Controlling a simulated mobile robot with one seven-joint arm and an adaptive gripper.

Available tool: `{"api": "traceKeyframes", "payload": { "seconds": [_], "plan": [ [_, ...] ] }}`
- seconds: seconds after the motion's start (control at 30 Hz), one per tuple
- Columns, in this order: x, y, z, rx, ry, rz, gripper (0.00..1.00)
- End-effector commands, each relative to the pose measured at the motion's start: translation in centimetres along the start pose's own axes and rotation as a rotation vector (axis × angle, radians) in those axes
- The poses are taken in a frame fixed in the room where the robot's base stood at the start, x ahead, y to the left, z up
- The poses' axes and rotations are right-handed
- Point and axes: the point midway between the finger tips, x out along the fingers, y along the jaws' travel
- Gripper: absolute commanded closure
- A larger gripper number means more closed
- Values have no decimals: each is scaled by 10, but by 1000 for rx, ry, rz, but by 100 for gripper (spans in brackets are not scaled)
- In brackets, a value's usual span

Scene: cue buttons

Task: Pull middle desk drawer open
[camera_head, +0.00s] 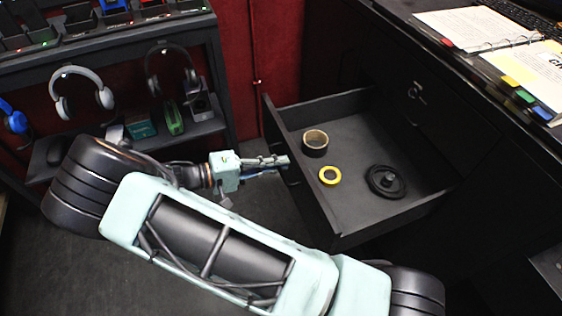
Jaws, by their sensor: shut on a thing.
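The desk drawer (345,241) is black and stands well out from the black desk, with its inside showing. It holds a tape roll with a dark side (316,139), a small yellow roll (329,175) and a black round disc-like item (385,181). My gripper (280,162) is at the outer face of the drawer front, on its left side. Its fingers look closed at the drawer front, where the handle is mostly hidden behind them.
The desk top (470,62) carries a binder (472,28) and papers with coloured tabs. A rack (120,75) with headphones (84,92) stands at the left. A red curtain (262,60) hangs behind. Dark floor lies below the drawer, partly covered by my arm.

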Motion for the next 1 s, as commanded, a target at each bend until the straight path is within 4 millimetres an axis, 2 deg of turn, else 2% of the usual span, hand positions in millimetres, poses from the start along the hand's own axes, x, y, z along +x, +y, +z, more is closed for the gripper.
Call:
{"api": "traceKeyframes", "payload": {
  "seconds": [0.33,0.37,0.43,0.73,0.87,1.0],
  "plan": [
    [-1,0,-2,1,5,0,100],
    [-1,0,-2,1,5,0,91],
    [-1,0,-2,1,4,0,85],
    [-2,0,-1,0,3,-1,85],
    [-15,0,-1,1,4,-1,85],
    [-43,0,-2,1,6,-3,85]
  ]
}}
